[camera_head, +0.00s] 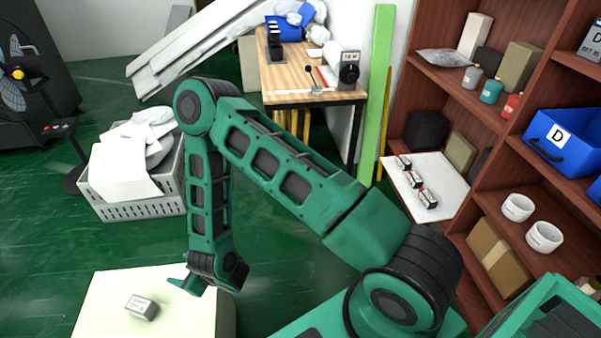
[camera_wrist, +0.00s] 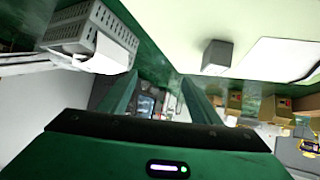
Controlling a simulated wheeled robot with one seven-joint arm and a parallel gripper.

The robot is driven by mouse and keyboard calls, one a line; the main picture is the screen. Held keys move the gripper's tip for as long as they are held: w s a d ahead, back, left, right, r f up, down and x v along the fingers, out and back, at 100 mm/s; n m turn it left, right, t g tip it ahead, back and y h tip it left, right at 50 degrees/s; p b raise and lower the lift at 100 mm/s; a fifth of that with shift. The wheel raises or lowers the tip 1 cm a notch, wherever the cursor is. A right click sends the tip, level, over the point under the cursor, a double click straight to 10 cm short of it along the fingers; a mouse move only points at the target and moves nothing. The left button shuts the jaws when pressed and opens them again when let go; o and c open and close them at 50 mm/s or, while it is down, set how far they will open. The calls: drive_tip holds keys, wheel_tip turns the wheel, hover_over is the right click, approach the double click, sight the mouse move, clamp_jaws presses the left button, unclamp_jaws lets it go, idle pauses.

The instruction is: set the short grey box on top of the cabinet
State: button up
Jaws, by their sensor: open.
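The short grey box (camera_head: 141,307) rests on the pale top of the cabinet (camera_head: 185,312) at the lower left of the head view. Its face carries small dark lettering. In the wrist view, the grey box (camera_wrist: 217,56) stands on the pale surface (camera_wrist: 180,25), right of the fingers. My gripper (camera_head: 182,286) is beside the box, on its right in the head view, and apart from it. In the wrist view, my gripper's two green fingers (camera_wrist: 162,82) are spread with nothing between them.
A grey basket (camera_head: 150,207) with white cloth or paper stands behind the cabinet. A wooden-topped table (camera_head: 300,80) is at the back. A brown shelf unit (camera_head: 480,110) with boxes, bottles and a blue bin (camera_head: 562,138) fills the right. Green floor is clear between.

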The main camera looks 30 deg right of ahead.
drive_tip(key=w+d+r+m+h, duration=0.2)
drive_tip(key=w+d+r+h, duration=0.35)
drive_tip(key=d, duration=0.55)
drive_tip(key=s+d+r+m+g+h, duration=0.1)
drive_tip(key=d+r+m+g+h, duration=0.15)
drive_tip(key=d+r, duration=0.8)
drive_tip(key=s+d+r+m+g+h, duration=0.1)
drive_tip(key=s+d+r+m, duration=0.35)
drive_tip(key=d, duration=1.15)
drive_tip(key=s+d+r+m+g, duration=0.2)
drive_tip(key=s+d+r, duration=0.4)
drive_tip(key=s, duration=0.4)
drive_tip(key=s+d+r+m+g, duration=0.2)
drive_tip(key=s+d+r+g, duration=0.15)
drive_tip(key=s+r, duration=0.5)
drive_tip(key=s+a+r+m+y, duration=0.1)
drive_tip(key=s+r+y, duration=0.1)
drive_tip(key=s, duration=0.8)
drive_tip(key=shift+s+a+r+m+y, duration=0.3)
drive_tip(key=shift+a+y, duration=0.1)
drive_tip(key=shift+y, duration=0.1)
drive_tip(key=shift+w, duration=0.1)
